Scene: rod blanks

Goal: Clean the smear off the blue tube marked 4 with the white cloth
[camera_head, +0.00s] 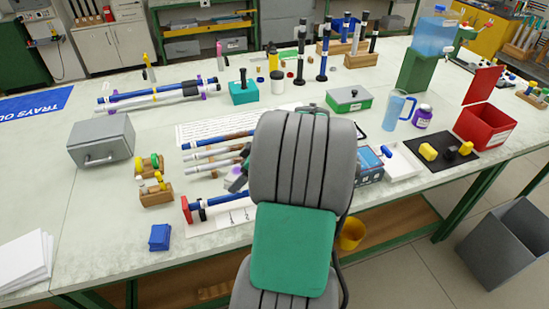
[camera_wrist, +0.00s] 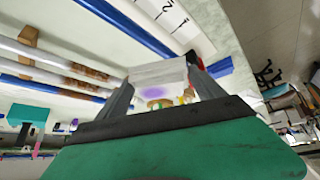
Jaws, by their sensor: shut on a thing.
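My gripper (camera_wrist: 160,88) is shut on the white cloth (camera_wrist: 157,72), a pale folded piece with a purple patch below it. In the head view the cloth (camera_head: 233,176) shows just left of my arm, over the front of the tube row; I cannot tell whether it touches a tube. A blue tube (camera_head: 237,134) with a brown smear lies at the back of the row, also in the wrist view (camera_wrist: 88,95). Another blue tube (camera_head: 222,201) with a red end lies in front, by a marked white strip. I cannot read a 4 on either.
Grey tubes (camera_head: 207,152) with brown patches lie between the blue ones. Small wooden blocks (camera_head: 156,194), a grey box (camera_head: 101,141) and a blue block (camera_head: 160,237) stand to the left. A white tray (camera_head: 405,166) and red box (camera_head: 487,127) are right.

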